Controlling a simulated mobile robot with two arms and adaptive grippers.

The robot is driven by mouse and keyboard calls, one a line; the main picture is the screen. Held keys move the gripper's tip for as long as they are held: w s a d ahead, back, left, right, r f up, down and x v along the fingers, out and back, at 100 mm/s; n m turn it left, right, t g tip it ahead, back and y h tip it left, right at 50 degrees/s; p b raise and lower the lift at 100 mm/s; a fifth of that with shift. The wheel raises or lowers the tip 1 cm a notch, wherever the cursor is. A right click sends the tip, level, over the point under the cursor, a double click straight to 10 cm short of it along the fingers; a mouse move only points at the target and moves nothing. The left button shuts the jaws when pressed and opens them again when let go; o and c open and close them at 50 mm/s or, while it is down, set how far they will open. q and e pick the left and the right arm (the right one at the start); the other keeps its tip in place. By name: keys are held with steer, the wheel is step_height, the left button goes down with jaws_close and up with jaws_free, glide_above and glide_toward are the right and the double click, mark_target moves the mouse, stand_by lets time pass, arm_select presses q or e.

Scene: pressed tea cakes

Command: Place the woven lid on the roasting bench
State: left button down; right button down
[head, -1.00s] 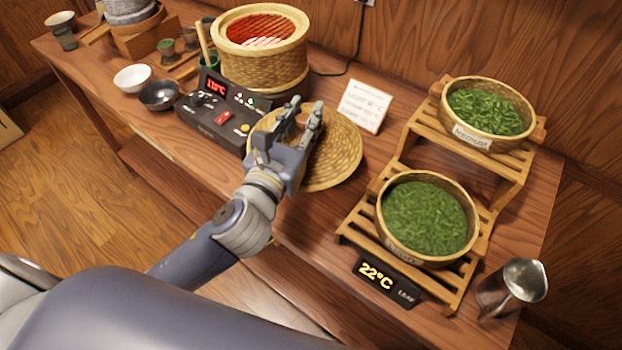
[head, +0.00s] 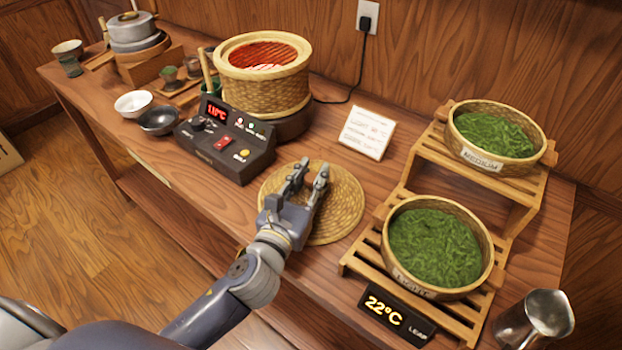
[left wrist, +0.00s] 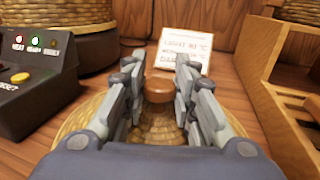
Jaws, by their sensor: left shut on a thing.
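The round woven lid (head: 345,205) is level, on or just above the bench (head: 225,205), between the control box and the wooden rack; I cannot tell whether it touches the wood. My left gripper (head: 308,175) is over the lid's middle, shut on its brown knob (left wrist: 158,88), which shows between the fingers in the left wrist view. The woven rim (left wrist: 75,120) shows below and around the fingers there. The hand hides part of the lid. My right gripper is not in view.
The control box (head: 225,140) and the open woven roaster (head: 265,95) with a red glow stand left of the lid. A white card (head: 367,132) stands behind it. The wooden rack (head: 365,262) with two leaf baskets is on the right. A metal pitcher (head: 537,318) stands at lower right.

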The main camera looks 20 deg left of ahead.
mark_target(308, 182)
arm_select(q)
steer(key=shift+r, duration=0.15)
steer(key=c, duration=1.3)
jaws_free()
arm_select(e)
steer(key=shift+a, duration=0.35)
arm_select(q)
steer(key=shift+s, duration=0.25)
steer(key=s, duration=0.4)
steer(key=s+b, duration=0.1)
steer(key=shift+s+a, duration=0.3)
steer(key=shift+s, duration=0.75)
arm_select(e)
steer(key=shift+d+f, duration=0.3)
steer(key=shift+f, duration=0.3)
